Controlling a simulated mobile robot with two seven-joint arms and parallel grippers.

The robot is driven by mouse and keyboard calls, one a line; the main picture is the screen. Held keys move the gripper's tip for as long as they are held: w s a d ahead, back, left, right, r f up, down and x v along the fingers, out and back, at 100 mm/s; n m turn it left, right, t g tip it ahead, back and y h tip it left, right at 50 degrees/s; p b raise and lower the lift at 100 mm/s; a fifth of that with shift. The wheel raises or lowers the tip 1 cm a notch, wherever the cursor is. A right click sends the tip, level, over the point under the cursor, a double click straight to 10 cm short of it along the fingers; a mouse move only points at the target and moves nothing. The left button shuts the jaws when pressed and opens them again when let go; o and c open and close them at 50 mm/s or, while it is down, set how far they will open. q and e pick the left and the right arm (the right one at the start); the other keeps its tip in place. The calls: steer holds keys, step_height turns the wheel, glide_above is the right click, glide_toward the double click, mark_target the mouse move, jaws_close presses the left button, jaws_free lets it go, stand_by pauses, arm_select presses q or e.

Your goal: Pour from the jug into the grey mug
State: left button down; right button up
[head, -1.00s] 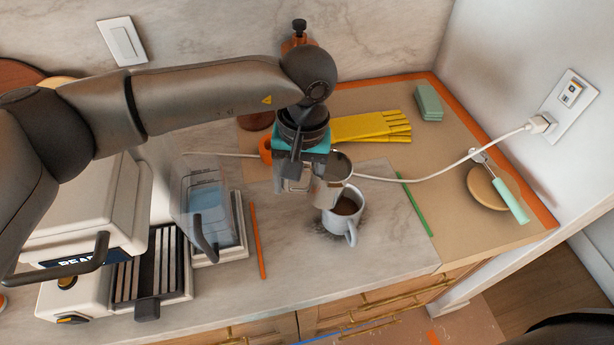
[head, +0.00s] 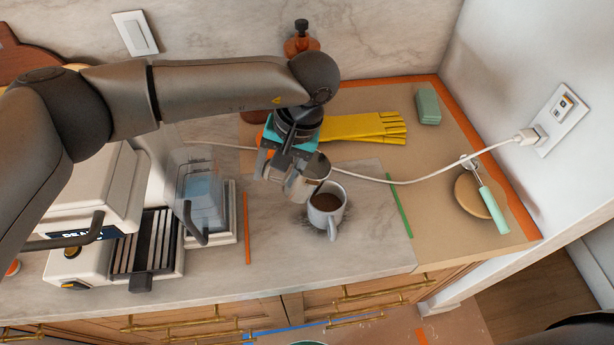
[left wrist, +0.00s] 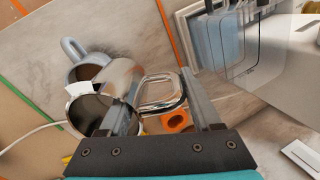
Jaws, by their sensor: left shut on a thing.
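The shiny metal jug (head: 308,182) is in my left gripper (head: 279,172), which is shut on its handle. The jug is off the counter, close beside and above the grey mug (head: 325,218), and looks somewhat tilted toward it. The mug stands upright with brown liquid inside. In the left wrist view the jug's body (left wrist: 122,78) partly covers the mug (left wrist: 78,68), and my fingers (left wrist: 160,98) are around the jug's handle. The jug's inside looks dark; I see no stream. My right gripper is out of view.
A glass-and-white appliance (head: 203,205) and a ribbed machine (head: 140,255) stand to the left. Yellow gloves (head: 365,127), a green sponge (head: 428,106) and a green-handled tool (head: 493,210) lie right. A white cord (head: 420,181) crosses behind the mug. Counter in front is clear.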

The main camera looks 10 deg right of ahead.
arm_select(q)
steer(key=shift+d, duration=0.1)
steer(key=shift+r+y+b, duration=0.25)
steer(key=shift+y+b, duration=0.25)
steer(key=shift+b, duration=0.05)
steer(key=shift+r+y, duration=0.25)
steer(key=shift+y, duration=0.05)
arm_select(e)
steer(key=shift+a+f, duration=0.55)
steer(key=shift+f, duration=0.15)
arm_select(q)
steer(key=shift+a, duration=0.2)
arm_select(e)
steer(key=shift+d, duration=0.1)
